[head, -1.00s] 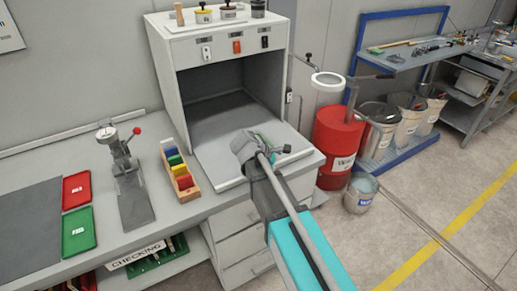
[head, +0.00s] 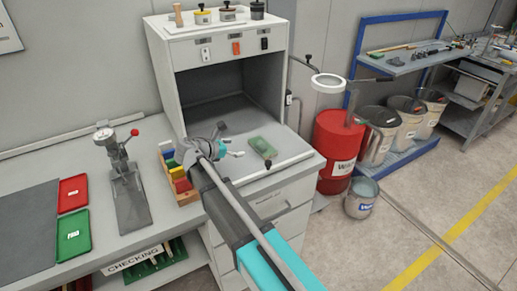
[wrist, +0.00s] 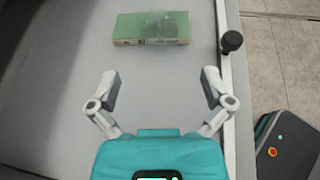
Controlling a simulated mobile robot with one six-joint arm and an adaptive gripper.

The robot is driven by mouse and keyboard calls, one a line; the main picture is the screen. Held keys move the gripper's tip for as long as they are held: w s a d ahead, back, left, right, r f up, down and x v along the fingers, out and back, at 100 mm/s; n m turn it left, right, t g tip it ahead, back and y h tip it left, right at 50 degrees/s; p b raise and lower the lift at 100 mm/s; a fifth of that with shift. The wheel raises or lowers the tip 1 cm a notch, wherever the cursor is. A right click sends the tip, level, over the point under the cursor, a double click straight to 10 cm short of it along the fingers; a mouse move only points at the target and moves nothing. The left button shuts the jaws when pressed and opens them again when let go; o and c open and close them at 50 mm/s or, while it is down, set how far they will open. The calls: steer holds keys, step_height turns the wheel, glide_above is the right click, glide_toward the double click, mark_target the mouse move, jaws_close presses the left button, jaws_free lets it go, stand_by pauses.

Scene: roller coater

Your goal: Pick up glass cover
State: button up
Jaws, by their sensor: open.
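A green block (wrist: 130,28) lies flat on the grey floor of the open booth; it also shows in the head view (head: 259,145). A clear, see-through piece that looks like the glass cover (wrist: 163,26) rests on the middle and right of the block in the wrist view. In the head view it is too small to make out clearly. My gripper (wrist: 161,84) is open and empty, with its two fingers spread apart and the block beyond their tips. In the head view my gripper (head: 232,140) is left of the block, apart from it.
A black knob (wrist: 231,41) stands close to the right of the block, at the board's edge. The grey booth (head: 160,70) has walls and a roof over the back. A wooden rack of coloured blocks (head: 182,184) stands left of my gripper. A red drum (head: 337,135) stands at the right.

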mark_target(260, 145)
steer(key=b+x, duration=0.3)
steer(key=x, duration=0.5)
steer(key=shift+f, duration=0.1)
steer(key=shift+w+d, duration=0.2)
steer(key=shift+b+x, duration=1.05)
steer(key=shift+x, duration=1.6)
steer(key=shift+s, duration=0.1)
steer(key=c, duration=1.2)
steer(key=shift+c, duration=0.2)
